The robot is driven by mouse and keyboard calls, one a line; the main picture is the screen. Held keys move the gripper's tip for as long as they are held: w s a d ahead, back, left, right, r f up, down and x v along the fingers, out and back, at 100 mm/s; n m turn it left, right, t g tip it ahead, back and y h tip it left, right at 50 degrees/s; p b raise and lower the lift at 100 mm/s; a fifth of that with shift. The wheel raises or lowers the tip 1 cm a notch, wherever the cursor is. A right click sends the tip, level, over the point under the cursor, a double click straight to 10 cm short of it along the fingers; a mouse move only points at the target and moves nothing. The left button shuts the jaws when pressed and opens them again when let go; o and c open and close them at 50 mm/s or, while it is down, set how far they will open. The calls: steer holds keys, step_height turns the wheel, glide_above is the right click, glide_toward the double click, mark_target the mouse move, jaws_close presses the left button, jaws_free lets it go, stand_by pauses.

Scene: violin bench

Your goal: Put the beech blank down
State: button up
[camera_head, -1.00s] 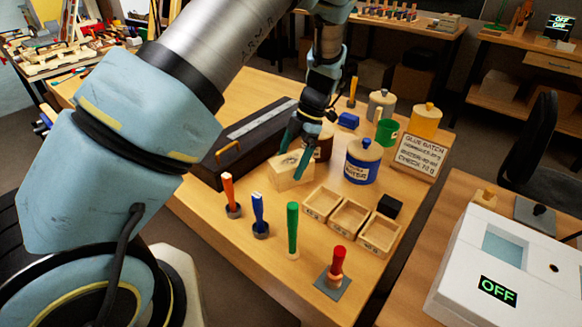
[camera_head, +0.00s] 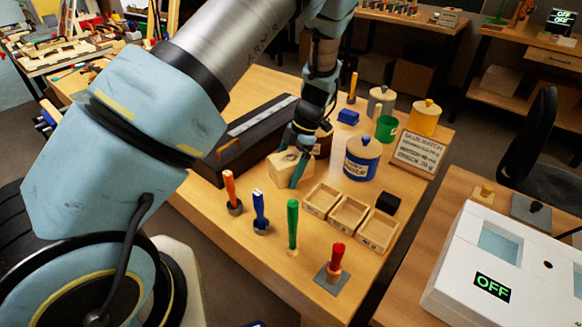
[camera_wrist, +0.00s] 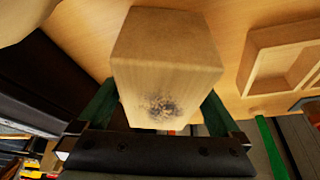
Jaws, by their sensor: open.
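The beech blank (camera_head: 283,174) is a pale wooden block, and it appears to rest on the bench top between the dark case and the small trays. My gripper (camera_head: 293,160) is at the blank, with its teal fingers open around it. In the wrist view the blank (camera_wrist: 165,65) shows close up between the two fingers, with a dark smudge on its near face. Whether a finger touches it, I cannot tell. The underside of the blank is hidden.
A long dark case (camera_head: 232,150) lies left of the blank. Three small wooden trays (camera_head: 349,213) stand to its right, with a blue-labelled jar (camera_head: 361,165) behind them. Several upright coloured-handled tools, including an orange one (camera_head: 231,188), stand in front. A brown jar (camera_head: 323,144) is close behind.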

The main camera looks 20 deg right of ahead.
steer(key=shift+c, duration=0.4)
steer(key=c, duration=1.5)
jaws_close()
